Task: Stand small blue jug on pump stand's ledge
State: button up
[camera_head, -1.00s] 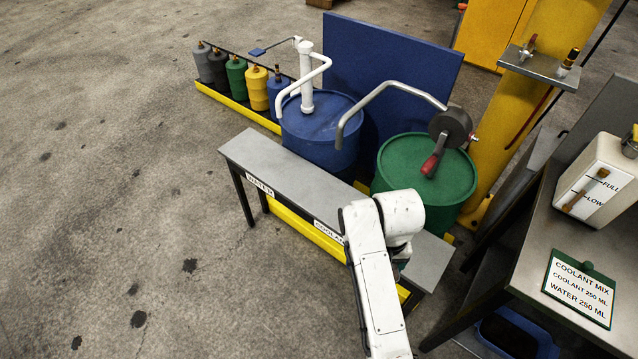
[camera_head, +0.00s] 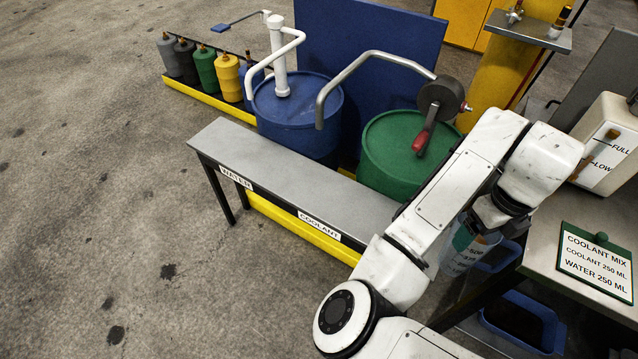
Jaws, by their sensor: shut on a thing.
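The pump stand's ledge (camera_head: 270,170) is a long grey shelf in front of the drums, with "WATER" and "COOLANT" labels on its front edge. Its top is bare. My gripper (camera_head: 484,224) is to the right of the ledge's right end, beside the workbench, and its fingers are largely hidden by my wrist. It is shut on a pale blue, see-through jug (camera_head: 459,257) with a green patch. The jug hangs below my wrist, apart from the ledge, and is partly hidden by my arm.
Behind the ledge stand a blue drum (camera_head: 297,118) with a white pump and a green drum (camera_head: 392,160) with a crank pump. The workbench (camera_head: 560,258) at right carries a recipe card (camera_head: 596,262). A blue bin (camera_head: 522,322) sits low beneath. Floor at left is clear.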

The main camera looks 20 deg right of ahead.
jog(key=w+d+f+m, duration=0.1)
jog(key=w+d+f, duration=0.1)
jog(key=w+f, duration=1.1)
jog(key=shift+d, duration=0.2)
jog(key=shift+w+f, duration=0.1)
dwell(0.3)
jog(key=shift+f, duration=0.15)
jog(key=o, duration=1.6)
jog(key=shift+o, duration=0.2)
